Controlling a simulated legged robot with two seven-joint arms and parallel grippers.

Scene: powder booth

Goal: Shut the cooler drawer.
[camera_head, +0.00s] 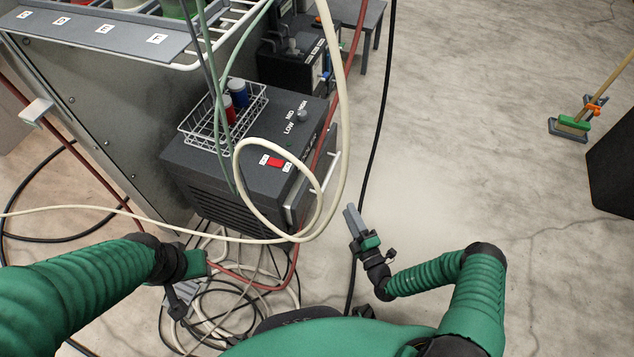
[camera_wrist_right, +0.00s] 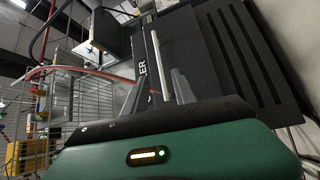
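My left gripper (camera_head: 180,296) is low at left, fingers unclear.
A wire basket (camera_head: 196,128) with a red and a blue canister sits on the cooler. A cream hose (camera_head: 240,185) loops before the drawer side. Cables (camera_head: 225,310) tangle on the floor below. A labelled rack (camera_head: 100,35) stands upper left.

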